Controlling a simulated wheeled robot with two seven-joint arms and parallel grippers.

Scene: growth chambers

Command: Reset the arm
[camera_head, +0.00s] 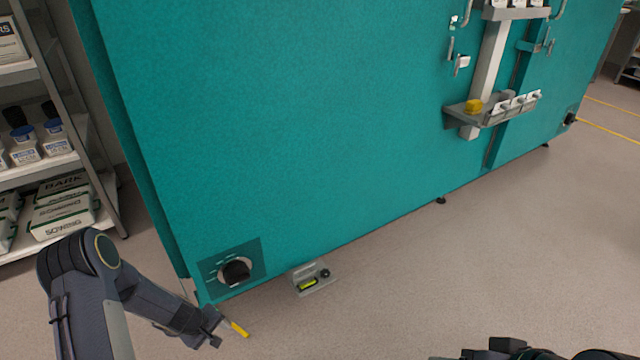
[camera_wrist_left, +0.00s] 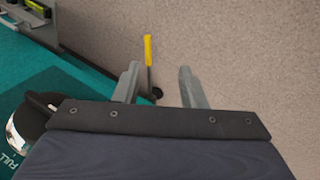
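My left arm comes in from the lower left of the head view. Its gripper (camera_head: 217,326) is low beside the lower left corner of the teal chamber (camera_head: 300,120). In the left wrist view, the left gripper's two fingers (camera_wrist_left: 160,85) stand well apart with nothing clamped between them. A yellow-handled piece (camera_wrist_left: 148,50) shows between and past the fingertips; it also shows in the head view (camera_head: 240,329). I cannot tell whether it touches a finger. Dark parts of my own body show at the bottom right of the head view, but no right gripper can be made out.
A black dial (camera_head: 236,271) is on the chamber's lower left. A small grey tray with a level vial (camera_head: 313,279) is at the chamber's foot. A shelf rack (camera_head: 75,120) stands at left. A grey ledge (camera_head: 470,122) juts out at right. Floor in front is clear.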

